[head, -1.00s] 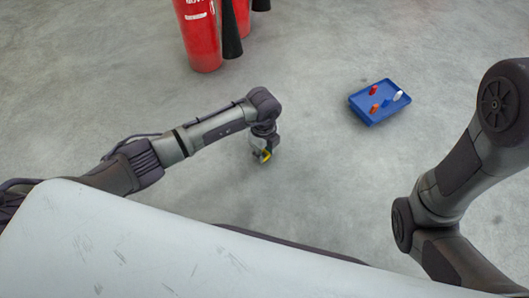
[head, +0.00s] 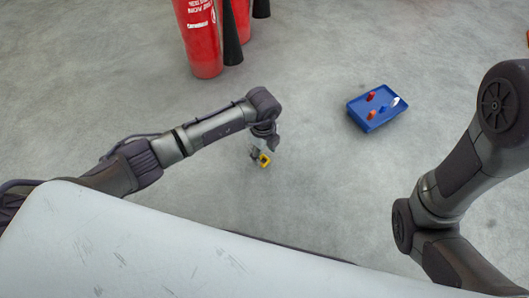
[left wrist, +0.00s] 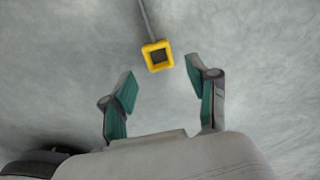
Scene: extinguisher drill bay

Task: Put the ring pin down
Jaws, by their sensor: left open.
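The ring pin has a yellow square ring (left wrist: 158,55) with a dark centre and a thin grey shaft. In the left wrist view it is just past my left fingertips (left wrist: 160,82), apart from both green-padded fingers, with its shaft running to the top edge. It seems to lie on the grey floor. In the head view the yellow ring (head: 264,160) shows right at my left gripper (head: 258,154), low over the floor. My left gripper is open and empty. My right arm shows at the right, but its gripper is out of view.
A blue tray (head: 385,117) with red, orange and white items stands on the floor to the right. Red extinguishers (head: 199,42) with black horns stand at the back. A pale panel (head: 150,250) fills the lower left. The floor between the gripper and tray is clear.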

